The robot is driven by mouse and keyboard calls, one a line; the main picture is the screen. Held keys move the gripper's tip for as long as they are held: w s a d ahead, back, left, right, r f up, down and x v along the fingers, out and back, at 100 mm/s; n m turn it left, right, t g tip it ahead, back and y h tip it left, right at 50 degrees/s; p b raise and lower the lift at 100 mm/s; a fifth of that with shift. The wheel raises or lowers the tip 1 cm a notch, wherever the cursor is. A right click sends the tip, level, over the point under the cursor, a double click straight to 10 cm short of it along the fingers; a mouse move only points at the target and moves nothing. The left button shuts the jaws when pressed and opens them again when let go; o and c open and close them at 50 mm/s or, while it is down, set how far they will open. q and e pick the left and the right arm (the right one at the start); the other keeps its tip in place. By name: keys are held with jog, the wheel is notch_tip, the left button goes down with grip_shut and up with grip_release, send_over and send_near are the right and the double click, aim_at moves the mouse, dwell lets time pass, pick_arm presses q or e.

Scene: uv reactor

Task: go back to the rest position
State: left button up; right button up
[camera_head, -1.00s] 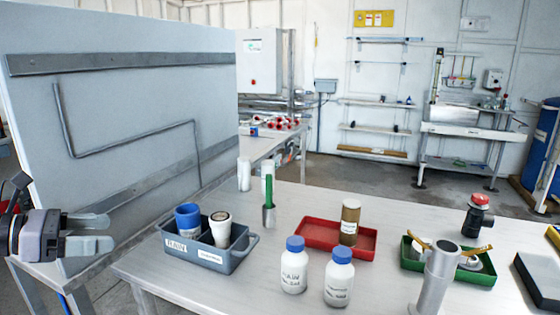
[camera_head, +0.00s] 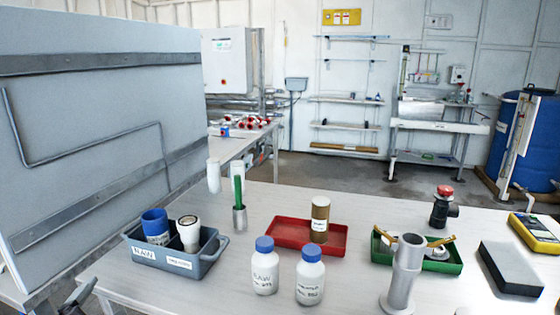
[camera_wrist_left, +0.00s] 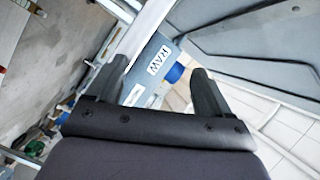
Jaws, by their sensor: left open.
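My left gripper (camera_head: 76,296) shows only in part at the bottom left edge of the head view, beside the table's left end and apart from everything on it. In the left wrist view its two fingers (camera_wrist_left: 160,78) are spread with nothing between them. Beyond them is the grey RAW caddy (camera_wrist_left: 162,50) with a blue cup (camera_wrist_left: 174,73). In the head view the caddy (camera_head: 172,262) stands on the table with a blue cup (camera_head: 155,226) and a white cup (camera_head: 188,233) in it. My right gripper is not in view.
Two white bottles with blue caps (camera_head: 264,266) (camera_head: 310,276) stand mid-table, with a red tray (camera_head: 285,234), green tray (camera_head: 380,252) and grey cylinder on a base (camera_head: 404,275) nearby. A large grey panel (camera_head: 100,120) rises along the left.

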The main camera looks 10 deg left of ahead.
pick_arm(q)
jog(key=s+d+f+n+g+h, duration=0.65)
jog(key=s+d+f+g, duration=0.65)
jog(key=s+d, duration=0.45)
jog(key=w+d+f+t+h+p, duration=0.1)
jog(key=w+d+f+t+p, duration=0.1)
jog(key=w+f+t+p, duration=0.2)
jog(key=shift+w+d+t+p, duration=0.2)
jog(key=shift+w+t+p, duration=1.05)
jog(key=shift+t, duration=0.65)
jog(key=shift+s, duration=0.15)
